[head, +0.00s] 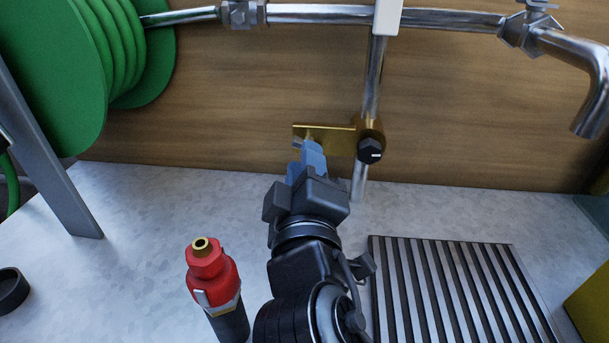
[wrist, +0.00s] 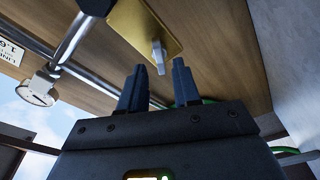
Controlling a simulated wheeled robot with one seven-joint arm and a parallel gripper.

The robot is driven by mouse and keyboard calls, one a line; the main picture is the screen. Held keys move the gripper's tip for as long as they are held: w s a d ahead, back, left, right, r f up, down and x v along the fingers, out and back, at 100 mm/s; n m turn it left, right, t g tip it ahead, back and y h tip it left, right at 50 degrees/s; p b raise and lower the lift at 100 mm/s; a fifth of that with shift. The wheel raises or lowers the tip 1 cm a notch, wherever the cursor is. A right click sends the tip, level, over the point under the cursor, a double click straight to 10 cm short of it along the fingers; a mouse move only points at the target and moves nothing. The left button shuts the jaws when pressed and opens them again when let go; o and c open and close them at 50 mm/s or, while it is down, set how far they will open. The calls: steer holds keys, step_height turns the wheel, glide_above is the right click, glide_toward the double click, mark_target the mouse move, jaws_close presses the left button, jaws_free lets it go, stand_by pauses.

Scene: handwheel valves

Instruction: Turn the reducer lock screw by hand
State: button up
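A small silver screw-like piece, which looks like the lock screw (wrist: 158,56), sticks out from a brass plate (wrist: 138,26) in the wrist view. In the head view the brass plate (head: 335,139) extends left from a brass fitting on the vertical pipe. A black knob (head: 370,150) with a pale mark sits on that fitting. My gripper (head: 309,158) has its blue fingers up against the plate's left end and partly hides the screw. In the wrist view my gripper (wrist: 159,75) is open, with the screw's end between the two fingertips and a gap visible on each side.
A chrome pipe (head: 330,14) runs across the top to a tap spout (head: 592,80) at right. A green hose reel (head: 105,55) stands at left. A red torch-like tool (head: 212,275) stands left of my arm. A slotted grate (head: 455,285) lies right on the grey counter.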

steer(key=s, duration=0.5)
steer(key=shift+a, duration=0.15)
stand_by(0.5)
